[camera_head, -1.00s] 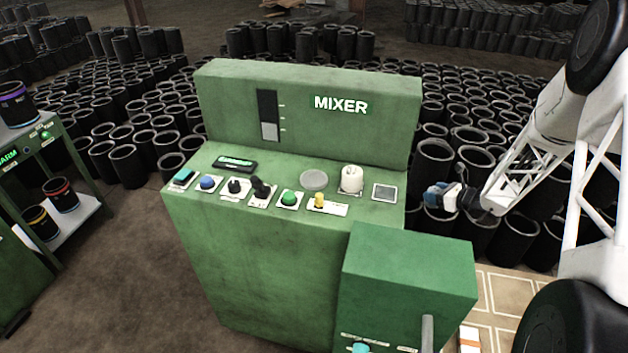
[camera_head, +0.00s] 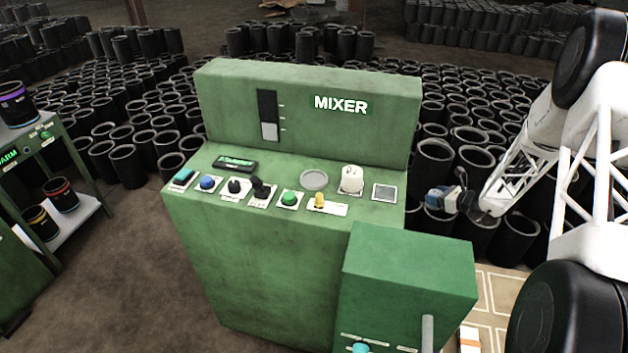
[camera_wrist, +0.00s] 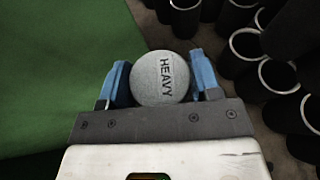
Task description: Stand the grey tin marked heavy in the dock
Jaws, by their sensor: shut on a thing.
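My gripper (camera_head: 440,198) is just right of the green mixer console (camera_head: 270,265), in front of the black sleeves. In the wrist view, the blue fingers of my gripper (camera_wrist: 162,84) are closed on both sides of the round grey tin (camera_wrist: 148,84). Its top faces the camera and reads HEAVY. In the head view the tin cannot be made out clearly at the gripper. No part is legibly marked as a dock. On the console top are a flat round grey disc (camera_head: 314,180) and a framed grey square (camera_head: 384,192).
Buttons and knobs line the console top, with a white rounded fitting (camera_head: 351,179) beside the disc. A lower green box (camera_head: 410,265) stands at front right. Black sleeves (camera_head: 480,235) crowd behind and to the right. A shelf with banded tins (camera_head: 62,194) stands at left.

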